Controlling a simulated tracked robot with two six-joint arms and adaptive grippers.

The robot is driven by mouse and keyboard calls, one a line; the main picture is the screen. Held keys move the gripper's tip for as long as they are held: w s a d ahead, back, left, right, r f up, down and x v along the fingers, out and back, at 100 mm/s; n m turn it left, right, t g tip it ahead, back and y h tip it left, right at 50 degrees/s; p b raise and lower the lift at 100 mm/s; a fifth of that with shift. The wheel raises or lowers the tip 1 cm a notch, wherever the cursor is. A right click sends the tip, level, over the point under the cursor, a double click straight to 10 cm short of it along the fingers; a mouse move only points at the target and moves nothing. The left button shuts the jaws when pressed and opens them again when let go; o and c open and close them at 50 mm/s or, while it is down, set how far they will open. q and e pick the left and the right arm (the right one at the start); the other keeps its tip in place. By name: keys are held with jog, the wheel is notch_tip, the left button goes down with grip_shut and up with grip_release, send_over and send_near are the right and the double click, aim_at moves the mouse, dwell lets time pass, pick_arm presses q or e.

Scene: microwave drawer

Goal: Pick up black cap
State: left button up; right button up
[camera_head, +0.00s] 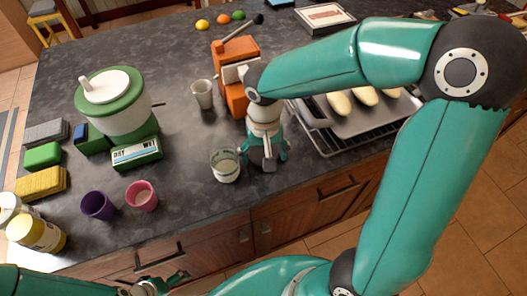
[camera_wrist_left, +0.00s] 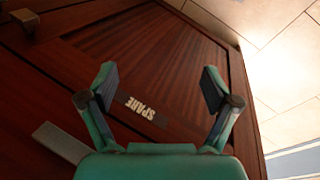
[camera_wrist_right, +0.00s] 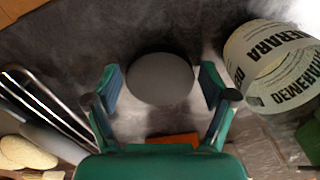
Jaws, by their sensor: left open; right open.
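The black cap (camera_wrist_right: 160,79) shows in the right wrist view as a dark round disc on the dark counter. It lies between and just beyond the fingertips of my right gripper (camera_wrist_right: 160,88), which is open and empty. In the head view my right gripper (camera_head: 267,160) points down at the counter near its front edge and largely hides the cap. My left gripper (camera_head: 182,280) is low in front of the cabinet. In the left wrist view my left gripper (camera_wrist_left: 158,85) is open and empty, facing a wooden panel (camera_wrist_left: 175,55) with a SPARE label.
A labelled glass jar (camera_head: 226,165) stands close left of my right gripper; it also shows in the right wrist view (camera_wrist_right: 270,65). A tray (camera_head: 370,118) on a rack lies to the right. An orange device (camera_head: 232,92) stands behind. Purple (camera_head: 98,205) and pink (camera_head: 141,196) cups stand left.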

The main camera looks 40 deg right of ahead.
jog(key=shift+f, duration=0.1)
jog(key=shift+c, duration=0.3)
jog(key=c, duration=0.4)
jog(key=shift+c, duration=0.2)
notch_tip(320, 180, up, 20)
jog(key=shift+p, duration=0.3)
jog(key=shift+s, duration=0.1)
